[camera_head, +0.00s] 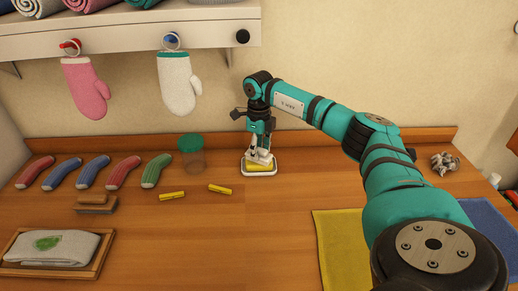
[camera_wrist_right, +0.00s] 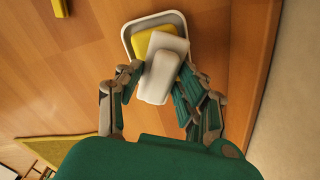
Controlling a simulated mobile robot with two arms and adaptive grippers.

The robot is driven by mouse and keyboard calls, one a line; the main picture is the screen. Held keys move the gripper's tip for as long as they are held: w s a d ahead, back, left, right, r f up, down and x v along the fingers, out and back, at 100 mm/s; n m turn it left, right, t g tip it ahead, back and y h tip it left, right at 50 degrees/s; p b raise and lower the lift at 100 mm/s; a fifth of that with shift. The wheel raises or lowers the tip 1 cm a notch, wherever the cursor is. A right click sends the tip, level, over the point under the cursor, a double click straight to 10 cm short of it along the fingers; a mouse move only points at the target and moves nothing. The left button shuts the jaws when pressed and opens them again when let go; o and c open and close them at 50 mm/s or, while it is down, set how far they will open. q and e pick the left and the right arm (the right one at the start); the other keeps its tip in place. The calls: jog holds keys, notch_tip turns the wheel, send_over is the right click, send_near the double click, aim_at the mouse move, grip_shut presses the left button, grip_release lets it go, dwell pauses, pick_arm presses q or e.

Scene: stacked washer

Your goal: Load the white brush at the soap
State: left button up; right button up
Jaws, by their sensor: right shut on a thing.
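The white brush (camera_head: 259,157) is in my right gripper (camera_head: 261,146), at the back of the wooden counter. In the right wrist view the brush (camera_wrist_right: 160,72) is between the two fingers of the right gripper (camera_wrist_right: 157,92), which is shut on it. The yellow soap (camera_head: 257,167) lies in a white dish (camera_head: 259,174), right under the brush. In the wrist view the brush covers part of the soap (camera_wrist_right: 150,42). I cannot tell whether the brush's underside touches the soap. My left gripper is not in view.
A green-lidded jar (camera_head: 191,157) stands left of the dish. Two yellow sticks (camera_head: 172,196) (camera_head: 220,189) lie in front. A brown brush (camera_head: 95,203), several socks (camera_head: 123,172) and a wooden tray (camera_head: 92,268) are left. A yellow cloth (camera_head: 340,245) lies right. The front middle is clear.

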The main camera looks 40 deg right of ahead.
jog(key=shift+r+p, duration=2.75)
jog(key=shift+r, duration=0.8)
jog(key=shift+f, duration=0.1)
